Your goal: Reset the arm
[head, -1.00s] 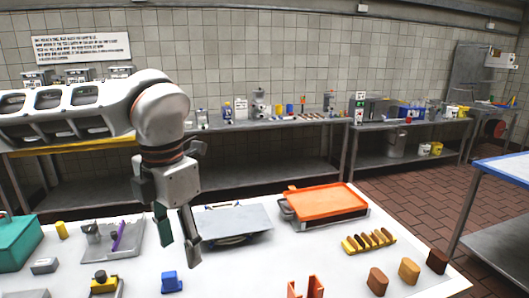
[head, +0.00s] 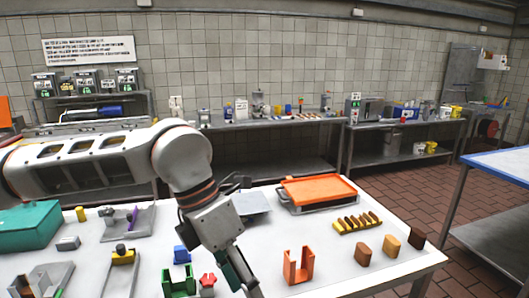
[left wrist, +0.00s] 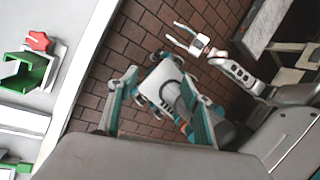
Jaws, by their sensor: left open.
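My left arm comes in from the left in the head view, and its gripper (head: 240,280) points down over the front of the white table (head: 340,215). In the left wrist view its two fingers (left wrist: 163,100) stand apart with nothing between them, beyond the table's edge with brick floor beneath. My right gripper (left wrist: 183,38) shows small in the left wrist view, away from the table, its fingers apart and empty.
A green holder (head: 180,284), a red piece (head: 208,280) and an orange holder (head: 298,268) stand near the left gripper. An orange tray (head: 318,190), a yellow rack (head: 357,223) and several brown pieces (head: 391,243) lie to the right. A teal box (head: 28,226) stands left.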

